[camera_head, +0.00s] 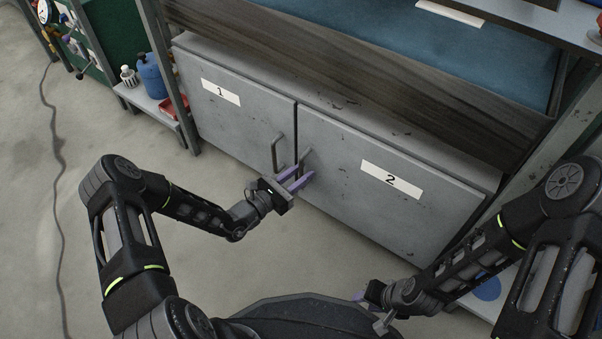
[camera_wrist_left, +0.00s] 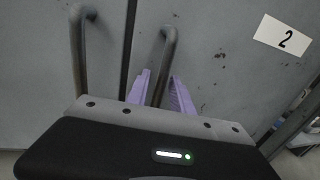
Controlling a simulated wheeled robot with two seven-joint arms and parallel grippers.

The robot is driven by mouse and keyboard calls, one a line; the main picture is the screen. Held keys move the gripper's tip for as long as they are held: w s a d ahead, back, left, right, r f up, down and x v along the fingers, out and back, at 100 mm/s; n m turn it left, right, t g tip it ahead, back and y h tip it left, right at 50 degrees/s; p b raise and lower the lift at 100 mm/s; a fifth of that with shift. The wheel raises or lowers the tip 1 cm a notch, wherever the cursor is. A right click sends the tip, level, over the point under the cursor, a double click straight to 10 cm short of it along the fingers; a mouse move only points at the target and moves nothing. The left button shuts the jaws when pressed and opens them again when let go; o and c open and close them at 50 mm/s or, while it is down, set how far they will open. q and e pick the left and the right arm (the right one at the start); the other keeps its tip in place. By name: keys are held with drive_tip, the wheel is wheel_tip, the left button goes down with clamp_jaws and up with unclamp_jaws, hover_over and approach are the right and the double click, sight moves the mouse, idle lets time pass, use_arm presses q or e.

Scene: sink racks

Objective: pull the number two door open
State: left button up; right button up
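The number two door (camera_head: 390,190) is a grey cabinet door with a white label "2", and it looks shut, level with the number one door (camera_head: 225,115). Its bar handle (camera_head: 304,157) is near its left edge. My left gripper (camera_head: 299,178) is at this handle. In the left wrist view the handle of the number two door (camera_wrist_left: 168,50) passes between the two purple fingers (camera_wrist_left: 160,90), with some gap visible, so the gripper looks open around it. My right gripper (camera_head: 368,298) is low, away from the door; its finger gap is unclear.
The number one door's handle (camera_head: 276,153) stands close to the left of my left gripper. A blue container (camera_head: 151,75) and a red tray (camera_head: 174,107) sit on a low shelf at the left. Bare floor (camera_head: 330,245) lies in front of the doors.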

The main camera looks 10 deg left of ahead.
use_arm(q)
clamp_jaws()
idle(1.1)
